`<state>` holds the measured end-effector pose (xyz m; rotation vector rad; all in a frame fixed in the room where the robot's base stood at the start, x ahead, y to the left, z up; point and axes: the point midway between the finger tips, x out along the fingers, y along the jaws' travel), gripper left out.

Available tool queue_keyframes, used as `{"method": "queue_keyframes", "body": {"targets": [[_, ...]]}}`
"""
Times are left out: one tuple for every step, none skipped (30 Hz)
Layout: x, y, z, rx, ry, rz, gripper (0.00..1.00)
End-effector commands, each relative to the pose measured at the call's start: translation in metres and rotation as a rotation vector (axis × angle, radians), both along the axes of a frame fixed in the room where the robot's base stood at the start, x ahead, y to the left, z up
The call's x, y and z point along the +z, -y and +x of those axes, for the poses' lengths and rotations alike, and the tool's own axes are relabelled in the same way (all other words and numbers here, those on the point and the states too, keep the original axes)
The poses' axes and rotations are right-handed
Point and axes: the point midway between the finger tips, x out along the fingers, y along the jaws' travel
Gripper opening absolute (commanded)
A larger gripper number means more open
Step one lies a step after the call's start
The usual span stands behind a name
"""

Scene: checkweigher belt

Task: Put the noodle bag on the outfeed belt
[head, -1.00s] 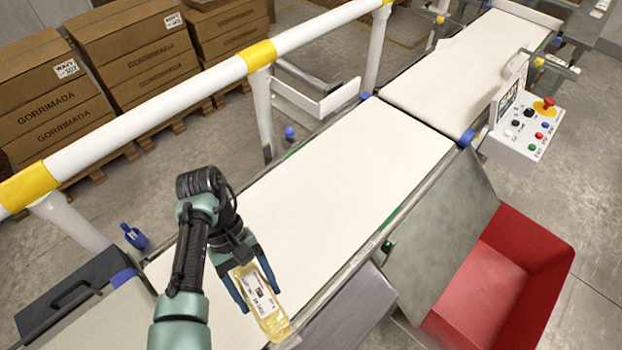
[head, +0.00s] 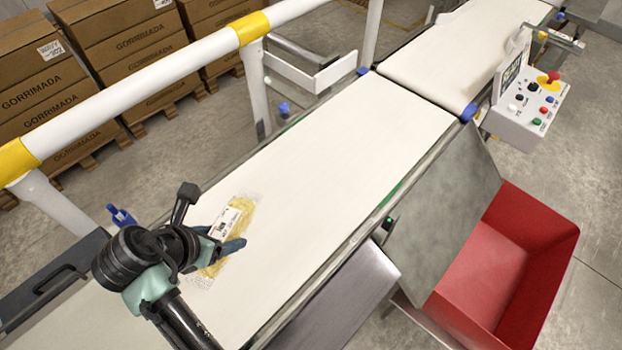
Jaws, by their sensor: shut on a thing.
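The noodle bag (head: 238,218) is a clear pack of yellow noodles with a white printed label. It is over the near white belt (head: 330,150), toward that belt's lower left part. My gripper (head: 222,250) is shut on the bag across its middle, with the bag's ends showing beyond the blue fingers. I cannot tell whether the bag touches the belt or hangs just above it. A second white belt (head: 450,55) continues beyond a narrow gap with blue end rollers. The pictures do not label which belt is the outfeed.
A white and yellow guard rail (head: 150,85) runs along the left, with stacked cartons (head: 125,45) behind it. A control box (head: 528,108) stands at the right by the belt gap. A red bin (head: 510,270) and a grey sloping plate (head: 450,210) are lower right. The near belt's upper part is clear.

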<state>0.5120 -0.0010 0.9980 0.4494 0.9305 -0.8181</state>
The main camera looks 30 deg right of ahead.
Motion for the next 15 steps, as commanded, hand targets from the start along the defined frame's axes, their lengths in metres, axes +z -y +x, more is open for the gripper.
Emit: {"method": "queue_keyframes", "body": {"targets": [[-0.001,-0.003,-0.001,0.022,0.002,0.0,0.0],[0.0,-0.004,-0.001,0.029,0.002,-0.001,0.0],[0.0,-0.005,-0.001,0.037,0.002,-0.001,0.0],[0.0,-0.005,0.0,0.039,0.003,-0.002,0.0],[0.0,-0.005,0.0,0.039,0.004,-0.001,0.0],[-0.001,-0.005,0.0,0.039,0.002,-0.001,0.0],[-0.003,-0.005,0.0,0.038,0.002,-0.001,0.0],[-0.007,-0.005,-0.001,0.038,0.001,-0.002,0.0],[-0.013,-0.005,-0.001,0.037,-0.003,-0.002,0.0],[-0.019,-0.005,-0.001,0.038,-0.003,-0.003,0.0],[-0.025,-0.005,-0.002,0.037,-0.004,-0.002,0.0],[-0.033,-0.005,-0.002,0.036,-0.003,-0.003,0.0],[-0.039,-0.005,-0.002,0.036,-0.004,-0.003,0.0],[-0.044,-0.005,-0.001,0.037,-0.003,-0.002,0.0],[-0.05,-0.005,-0.001,0.035,-0.002,-0.002,0.0]]}}
